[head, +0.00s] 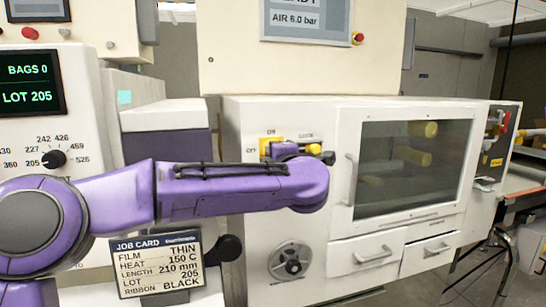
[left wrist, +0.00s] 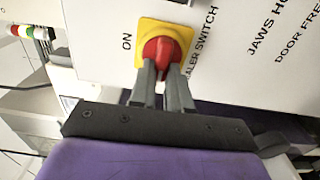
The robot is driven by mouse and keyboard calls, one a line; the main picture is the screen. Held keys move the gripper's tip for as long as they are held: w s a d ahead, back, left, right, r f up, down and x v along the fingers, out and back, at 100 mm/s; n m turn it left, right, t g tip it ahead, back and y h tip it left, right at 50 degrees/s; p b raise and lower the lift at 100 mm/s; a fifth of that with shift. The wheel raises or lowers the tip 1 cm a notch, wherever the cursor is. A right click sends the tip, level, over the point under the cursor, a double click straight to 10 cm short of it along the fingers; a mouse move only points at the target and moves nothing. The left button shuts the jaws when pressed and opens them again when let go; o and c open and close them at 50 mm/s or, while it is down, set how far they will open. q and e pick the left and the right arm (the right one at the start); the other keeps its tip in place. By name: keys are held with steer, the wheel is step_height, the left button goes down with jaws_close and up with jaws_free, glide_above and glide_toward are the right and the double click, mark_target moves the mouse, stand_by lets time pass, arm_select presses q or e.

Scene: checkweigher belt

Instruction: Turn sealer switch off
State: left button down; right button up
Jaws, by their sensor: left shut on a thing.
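The sealer switch (left wrist: 160,50) is a red rotary knob on a yellow square plate, with ON and SEALER SWITCH lettering around it in the left wrist view. My left gripper (left wrist: 163,72) is shut on the red knob, its two grey fingers on either side of it. In the head view the yellow plate (head: 270,144) shows above my purple left arm on the white sealer's front. The knob and fingertips are mostly hidden there by my arm. Which position the knob points to is hard to tell. My right gripper is not in view.
A windowed door (head: 415,160) with yellow rollers behind it is right of the switch, with two drawers below. A job card (head: 157,265) stands at lower left near a dial panel (head: 50,157). A black-and-silver handwheel (head: 290,260) sits below my arm.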

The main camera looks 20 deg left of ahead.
arm_select(q)
steer(key=c, duration=1.1)
jaws_free()
steer(key=b+v, duration=0.2)
steer(key=v, duration=0.8)
steer(key=shift+s+d+b, duration=0.2)
steer(key=shift+d+b, duration=0.05)
steer(key=shift+b, duration=0.05)
